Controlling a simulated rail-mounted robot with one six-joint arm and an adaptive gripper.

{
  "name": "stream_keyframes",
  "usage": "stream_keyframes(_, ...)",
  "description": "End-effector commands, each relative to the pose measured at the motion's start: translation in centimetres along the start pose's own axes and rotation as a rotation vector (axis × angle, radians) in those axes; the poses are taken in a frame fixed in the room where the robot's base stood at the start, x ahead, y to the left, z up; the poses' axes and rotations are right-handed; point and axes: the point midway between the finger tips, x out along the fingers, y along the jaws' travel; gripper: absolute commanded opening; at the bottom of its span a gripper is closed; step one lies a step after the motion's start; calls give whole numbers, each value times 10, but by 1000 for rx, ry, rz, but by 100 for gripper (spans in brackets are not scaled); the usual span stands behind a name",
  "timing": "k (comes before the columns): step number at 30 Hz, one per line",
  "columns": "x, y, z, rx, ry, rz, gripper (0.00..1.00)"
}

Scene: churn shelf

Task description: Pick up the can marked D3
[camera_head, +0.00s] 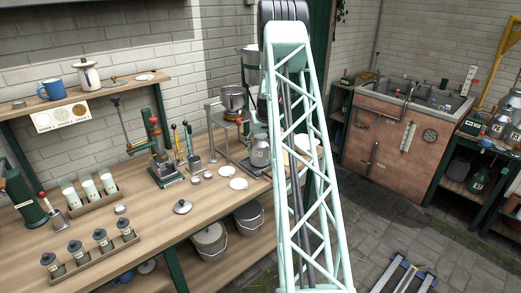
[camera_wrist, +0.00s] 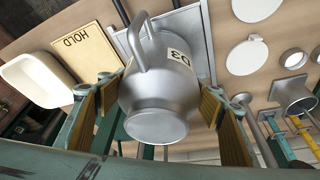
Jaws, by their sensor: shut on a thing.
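The can marked D3 (camera_wrist: 160,85) is a silver metal can with a loop handle and a cream label. In the wrist view it sits between the wood-coloured finger pads of my gripper (camera_wrist: 160,102), which press on both its sides. A grey plate (camera_wrist: 190,28) shows behind the can; I cannot tell whether they touch. In the head view a silver can (camera_head: 261,152) is near the bench's right end, just left of my arm.
Beside the can are a board marked HOLD (camera_wrist: 82,50) and a white tray (camera_wrist: 42,78). Pale discs (camera_wrist: 249,57) and a metal funnel-like piece (camera_wrist: 294,96) are on the other side. A metal stand with a pot (camera_head: 233,98) rises behind. The bench front (camera_head: 150,222) has clear space.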

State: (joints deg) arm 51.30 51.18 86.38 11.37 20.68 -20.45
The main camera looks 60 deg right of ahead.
Motion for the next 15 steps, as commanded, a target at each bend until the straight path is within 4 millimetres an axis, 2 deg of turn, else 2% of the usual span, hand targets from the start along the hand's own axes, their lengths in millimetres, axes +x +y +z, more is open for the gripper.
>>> stream_keyframes(12,-30,0,-14,0,6,1,28)
stream_keyframes(15,-32,1,-6,0,3,0,28)
